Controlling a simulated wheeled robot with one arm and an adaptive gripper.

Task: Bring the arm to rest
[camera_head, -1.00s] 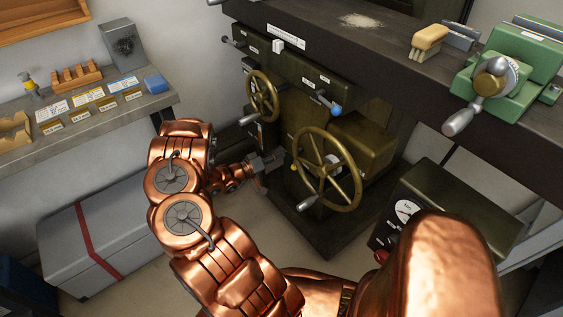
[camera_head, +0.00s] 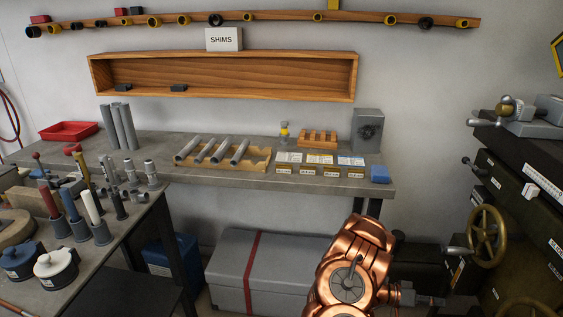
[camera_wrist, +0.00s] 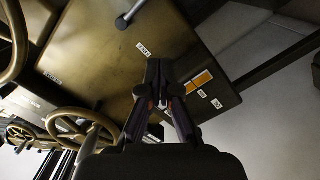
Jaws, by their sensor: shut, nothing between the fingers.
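My copper-coloured arm (camera_head: 350,270) shows at the bottom right of the head view, bent, with its forearm pointing right toward the olive machine. The wrist end shows only in part at the right, low beside the machine's handwheel (camera_head: 487,236). In the wrist view my gripper (camera_wrist: 158,68) has its two fingers together at the tips, with nothing between them. Beyond the fingers is a brown-olive machine housing (camera_wrist: 100,50) with small labels. I cannot tell the exact gap between the fingertips and the housing.
A grey chest with a red strap (camera_head: 225,265) stands on the floor left of my arm. A grey bench (camera_head: 230,175) above it carries labelled blocks, rods in a wooden rack and a blue block (camera_head: 380,174). Handwheels (camera_wrist: 85,125) stand at the left in the wrist view.

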